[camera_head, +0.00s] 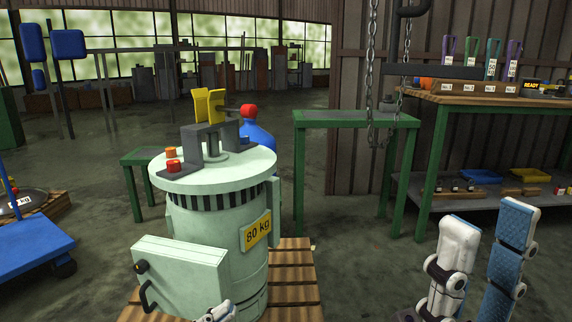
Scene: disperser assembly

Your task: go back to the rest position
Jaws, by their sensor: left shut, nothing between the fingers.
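The pale green disperser (215,235) stands upright on a wooden pallet (296,270), with a yellow "80 kg" label (256,232) on its side. A grey bracket (209,140) with a yellow piece (209,106) sits on its lid. A box-like panel with a dark handle (184,280) sticks out at its front left. My left gripper (221,312) shows only in part at the bottom edge, in front of the disperser, shut and empty.
A green table (355,118) stands behind, with hanging chains (372,70) in front of it. A workbench (478,92) with several coloured-handled tools is at the right. A blue cart (32,242) stands at the left. Bare floor lies between pallet and bench.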

